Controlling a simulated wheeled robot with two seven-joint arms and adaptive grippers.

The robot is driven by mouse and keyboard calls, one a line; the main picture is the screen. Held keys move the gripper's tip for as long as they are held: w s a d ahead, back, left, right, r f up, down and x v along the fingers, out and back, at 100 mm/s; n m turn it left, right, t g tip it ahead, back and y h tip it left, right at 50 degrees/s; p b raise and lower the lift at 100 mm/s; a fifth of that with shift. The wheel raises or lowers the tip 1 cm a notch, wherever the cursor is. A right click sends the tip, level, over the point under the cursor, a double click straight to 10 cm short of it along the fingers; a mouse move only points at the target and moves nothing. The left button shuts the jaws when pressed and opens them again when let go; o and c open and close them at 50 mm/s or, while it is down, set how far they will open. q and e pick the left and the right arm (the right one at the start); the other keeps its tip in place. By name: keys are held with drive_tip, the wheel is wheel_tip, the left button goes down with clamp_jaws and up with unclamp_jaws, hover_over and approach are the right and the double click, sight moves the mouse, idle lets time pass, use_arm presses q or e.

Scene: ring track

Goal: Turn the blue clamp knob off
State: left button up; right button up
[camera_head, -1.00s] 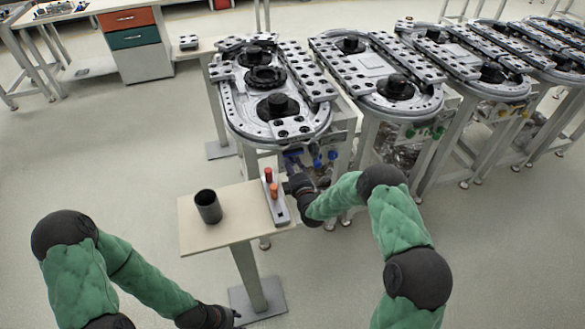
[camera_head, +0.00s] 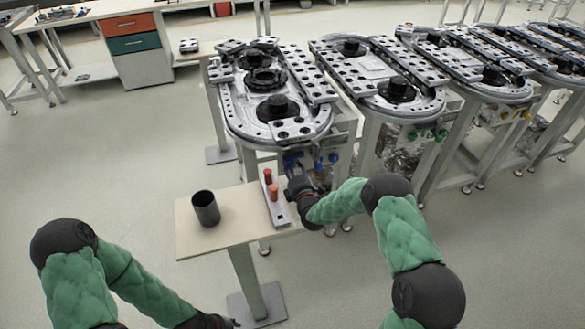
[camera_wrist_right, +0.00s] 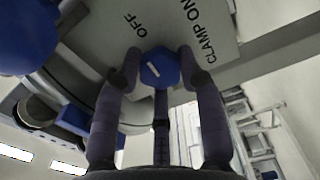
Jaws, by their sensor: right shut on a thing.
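The blue clamp knob (camera_wrist_right: 160,68) shows in the right wrist view as a blue faceted knob with a short white line. It sits on a grey panel (camera_wrist_right: 180,20) lettered "OFF" and "CLAMP ON". My right gripper (camera_wrist_right: 160,70) has its fingers on both sides of the knob and is shut on it. In the head view my right gripper (camera_head: 296,186) is at the lower front of the nearest ring track station, and the knob it holds is hidden. My left gripper (camera_head: 218,322) is at the bottom edge, partly cut off, its fingers unclear.
A small table (camera_head: 190,240) stands left of my right gripper, with a dark cup (camera_head: 206,208) and a grey box with red and orange buttons (camera_head: 279,213). Other blue knobs (camera_head: 333,157) are on the station front. Open floor lies to the left.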

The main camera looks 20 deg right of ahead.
drive_tip(key=shift+w+a+r, duration=0.1)
drive_tip(key=shift+a+r, duration=0.15)
drive_tip(key=shift+a, duration=0.05)
drive_tip(key=o, duration=1.1)
drive_tip(key=shift+a+f, duration=0.15)
drive_tip(key=shift+o, duration=0.2)
drive_tip(key=shift+f, duration=0.1)
drive_tip(key=shift+s+d, duration=0.2)
drive_tip(key=shift+s, duration=0.15)
drive_tip(key=s, duration=1.1)
drive_tip(key=shift+s+d, duration=0.15)
